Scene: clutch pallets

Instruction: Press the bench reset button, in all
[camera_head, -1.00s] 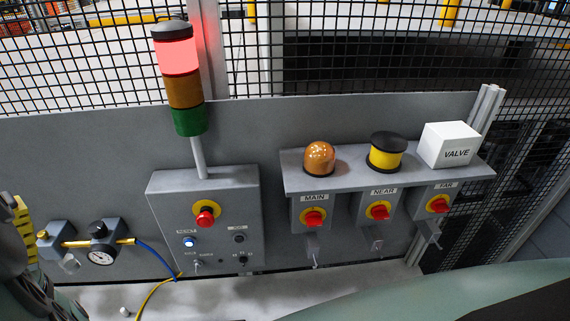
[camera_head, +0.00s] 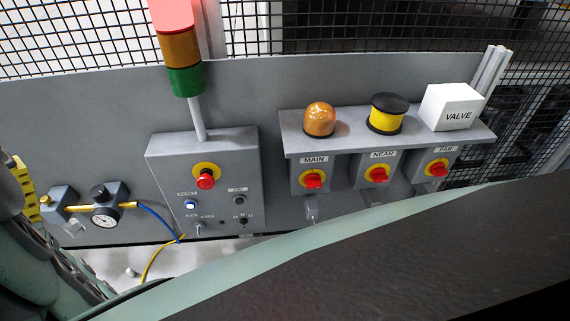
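The reset button (camera_head: 190,204) is a small round button, lit bluish white, under a label reading RESET. It sits at the lower left of the grey control box (camera_head: 240,160), below a red mushroom button (camera_head: 205,179) on a yellow ring. Nothing touches the reset button in this view. My arm covers the lower right and the lower left edge of the picture. My gripper's fingers cannot be made out.
A stack light (camera_head: 180,50) with its red section lit stands above the box. A pressure gauge (camera_head: 104,218) with a blue hose (camera_head: 158,222) is at left.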

